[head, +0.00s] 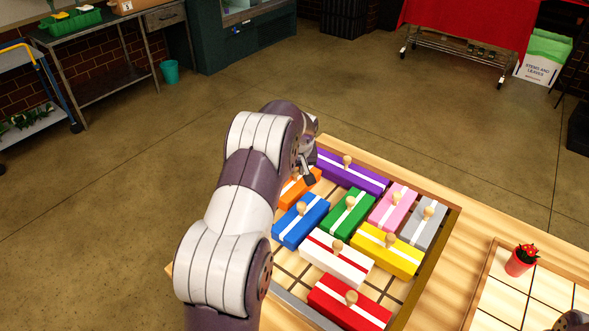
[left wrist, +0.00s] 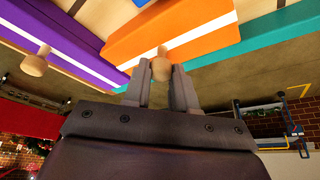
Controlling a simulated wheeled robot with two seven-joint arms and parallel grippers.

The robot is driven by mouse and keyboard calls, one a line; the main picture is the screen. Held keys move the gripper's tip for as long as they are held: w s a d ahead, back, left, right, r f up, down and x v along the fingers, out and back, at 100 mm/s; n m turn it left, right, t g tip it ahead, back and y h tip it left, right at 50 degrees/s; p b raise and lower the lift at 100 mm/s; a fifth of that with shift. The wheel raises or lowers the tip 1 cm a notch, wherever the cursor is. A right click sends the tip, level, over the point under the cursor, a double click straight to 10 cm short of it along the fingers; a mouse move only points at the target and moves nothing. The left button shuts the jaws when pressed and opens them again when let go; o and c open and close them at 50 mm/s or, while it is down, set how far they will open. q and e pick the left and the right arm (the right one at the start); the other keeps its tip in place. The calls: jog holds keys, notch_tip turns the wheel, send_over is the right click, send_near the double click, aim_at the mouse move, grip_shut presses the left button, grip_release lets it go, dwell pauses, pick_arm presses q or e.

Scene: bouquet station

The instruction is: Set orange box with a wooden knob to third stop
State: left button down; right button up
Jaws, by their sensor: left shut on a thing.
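The orange box (head: 300,187) lies at the far left part of the wooden tray, partly hidden behind my left arm. In the left wrist view the orange box (left wrist: 185,30) shows its white stripe and its wooden knob (left wrist: 161,66). My left gripper (head: 308,174) is at the orange box. In the left wrist view its fingers (left wrist: 160,80) are shut on that knob, one on each side. No stop marks can be made out. My right gripper is not in view.
A purple box (head: 352,172) lies along the tray's far edge beside the orange one. Blue (head: 300,221), green (head: 347,213) and other knobbed boxes fill much of the tray. A teal box (left wrist: 262,37) shows in the left wrist view. Bare grid cells (head: 288,262) show at the near left.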

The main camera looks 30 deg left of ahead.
pick_arm(q)
jog(key=shift+s+r, duration=0.1)
jog(key=shift+r, duration=0.1)
jog(key=c, duration=1.1)
grip_release()
jog(key=shift+o, duration=0.9)
jog(key=shift+s+d, duration=0.1)
jog(key=shift+d, duration=0.05)
jog(key=b+v, duration=0.1)
jog(key=v, duration=1.1)
jog(key=shift+d+r, duration=0.15)
jog(key=shift+r, duration=0.2)
jog(key=shift+s, duration=0.1)
